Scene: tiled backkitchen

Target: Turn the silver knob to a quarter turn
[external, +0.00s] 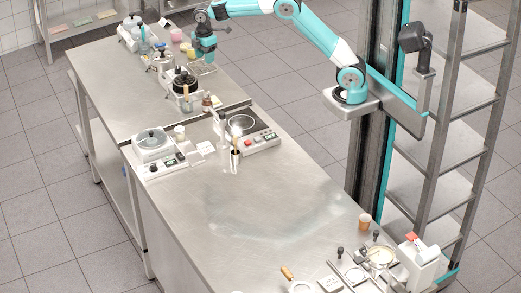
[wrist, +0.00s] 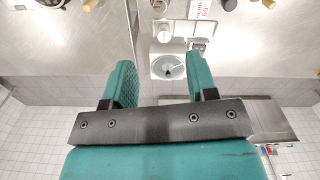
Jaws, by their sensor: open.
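I cannot make out a silver knob for certain in either view; it is too small or hidden. My gripper (external: 204,56) is over the far part of the steel bench in the external view. In the wrist view my gripper (wrist: 163,78) has its two teal fingers spread apart, with nothing held between them. A white device with a round grey-green bowl or lid (wrist: 168,67) shows beyond and between the fingers, apart from them. A small white cylinder (wrist: 165,32) stands above it in that picture.
A black round pot-like device (external: 185,82) stands on the bench near my gripper. A hot plate with red controls (external: 250,138) and a white device with a round lid (external: 152,142) stand mid-bench. The near bench (external: 225,215) has clear room. A metal shelf ladder (external: 450,120) stands right.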

